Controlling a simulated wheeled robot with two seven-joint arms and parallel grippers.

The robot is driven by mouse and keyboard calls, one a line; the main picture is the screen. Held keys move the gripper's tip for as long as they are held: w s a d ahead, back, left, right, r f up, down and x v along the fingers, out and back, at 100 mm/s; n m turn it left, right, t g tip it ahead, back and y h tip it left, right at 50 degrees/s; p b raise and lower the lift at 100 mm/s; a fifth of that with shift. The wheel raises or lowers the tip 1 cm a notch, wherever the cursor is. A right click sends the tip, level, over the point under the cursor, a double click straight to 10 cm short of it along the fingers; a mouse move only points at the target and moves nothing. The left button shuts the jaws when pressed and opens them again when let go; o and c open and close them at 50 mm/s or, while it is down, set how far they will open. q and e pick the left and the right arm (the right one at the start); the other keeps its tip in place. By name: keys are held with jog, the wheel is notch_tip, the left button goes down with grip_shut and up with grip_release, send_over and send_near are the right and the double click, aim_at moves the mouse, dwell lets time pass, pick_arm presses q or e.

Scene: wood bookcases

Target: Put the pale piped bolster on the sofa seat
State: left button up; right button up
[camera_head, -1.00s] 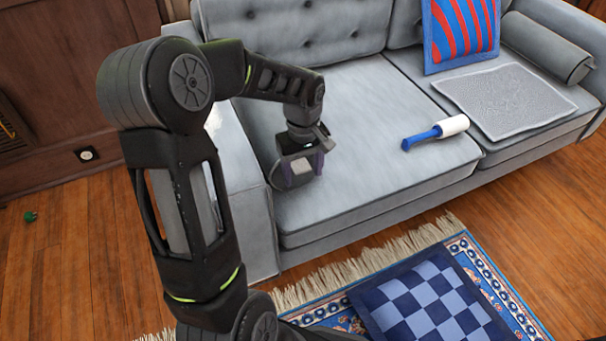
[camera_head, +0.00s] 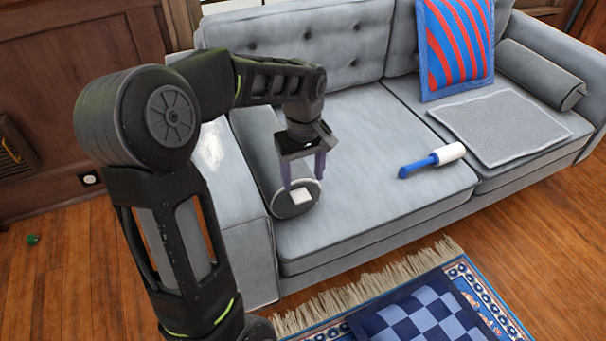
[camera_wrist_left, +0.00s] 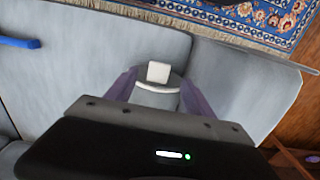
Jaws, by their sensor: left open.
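The bolster (camera_head: 287,207), grey with a pale piped rim and a small white square on its round end, lies on the sofa seat (camera_head: 385,170), along the inner side of the left armrest. My left gripper (camera_head: 303,181) is open just above the bolster's front end, its purple fingers pointing down on either side of the white square. In the left wrist view the bolster (camera_wrist_left: 157,98) shows between the spread fingers (camera_wrist_left: 158,88); its rear part is hidden by my gripper body. I cannot tell whether the fingers touch it. My right gripper is not in view.
A blue-handled lint roller (camera_head: 432,161) lies mid-seat. A grey mat (camera_head: 500,127), a red-and-blue striped cushion (camera_head: 455,45) and a darker grey bolster (camera_head: 540,75) are at the right. A checked blue cushion (camera_head: 430,318) lies on the fringed rug (camera_head: 482,287) in front.

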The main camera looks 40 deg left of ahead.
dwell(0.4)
pick_arm(q)
jog(key=d+f+m+h, duration=0.3)
jog(key=d+f+m, duration=0.3)
jog(key=d+f, duration=1.2)
jog(key=s+d+f+m+t+h, duration=0.1)
jog(key=s+d+f+m, duration=0.3)
jog(key=s+d+f, duration=0.7)
jog(key=s+f, duration=0.2)
jog(key=s, duration=0.1)
jog(key=shift+s+f+m, duration=0.15)
jog(key=shift+s+m, duration=0.15)
jog(key=shift+s, duration=0.05)
